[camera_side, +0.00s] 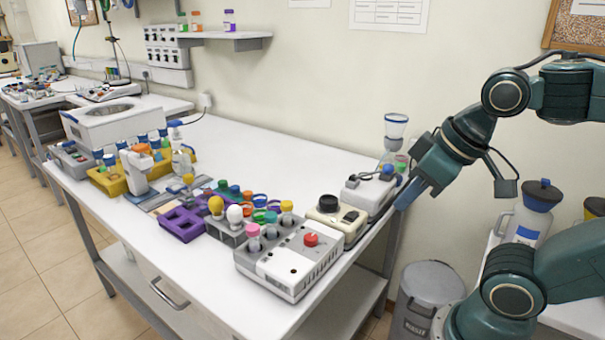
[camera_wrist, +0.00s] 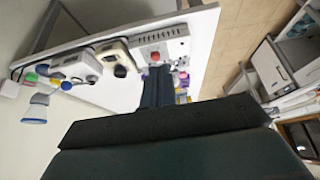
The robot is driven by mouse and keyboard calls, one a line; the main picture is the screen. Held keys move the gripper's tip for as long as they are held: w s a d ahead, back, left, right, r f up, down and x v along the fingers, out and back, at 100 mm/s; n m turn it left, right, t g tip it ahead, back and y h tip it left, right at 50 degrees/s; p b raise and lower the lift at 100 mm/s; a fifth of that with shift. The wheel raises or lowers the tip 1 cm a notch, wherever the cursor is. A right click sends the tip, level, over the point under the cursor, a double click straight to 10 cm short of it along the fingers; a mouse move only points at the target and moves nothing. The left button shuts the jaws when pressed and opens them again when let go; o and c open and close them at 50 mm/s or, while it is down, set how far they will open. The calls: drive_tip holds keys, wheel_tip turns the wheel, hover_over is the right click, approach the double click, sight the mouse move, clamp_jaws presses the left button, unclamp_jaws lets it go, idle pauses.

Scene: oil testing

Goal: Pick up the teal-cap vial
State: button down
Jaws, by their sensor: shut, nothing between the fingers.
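My gripper (camera_side: 407,194) is shut and empty, its blue fingers pointing down and left past the bench's right end in the side view. In the wrist view my gripper (camera_wrist: 157,88) shows as two dark fingers close together over the bench area. Several small coloured caps stand in a cluster in the middle of the bench in the side view. One cap that looks teal (camera_side: 270,216) is among them, behind the white device with the red knob. The caps are too small to tell which one is the teal-cap vial. My gripper is far to their right.
A white device with a red knob (camera_side: 290,262), a cream device with a black top (camera_side: 338,219) and a grey device (camera_side: 370,192) line the bench's right side. A purple rack (camera_side: 182,224) and yellow rack (camera_side: 112,182) stand left. A grey bin (camera_side: 425,300) stands below my gripper.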

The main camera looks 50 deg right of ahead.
drive_tip(key=c, duration=2.1)
unclamp_jaws()
drive_tip(key=o, duration=1.1)
drive_tip(key=shift+c, duration=0.2)
drive_tip(key=w+r+n+g+y, duration=0.25)
drive_tip(key=w+n, duration=0.55)
drive_tip(key=w, duration=0.9)
drive_tip(key=w+d+f+n+g+y, duration=0.1)
drive_tip(key=w+d+f+n, duration=0.1)
drive_tip(key=w+f+n, duration=0.2)
drive_tip(key=w+d+f+n+g+y, duration=0.1)
drive_tip(key=w+d+f+n, duration=0.2)
drive_tip(key=w, duration=0.6)
drive_tip(key=shift+d+f+n, duration=0.15)
drive_tip(key=shift+f+n, duration=0.25)
drive_tip(key=shift+f, duration=0.4)
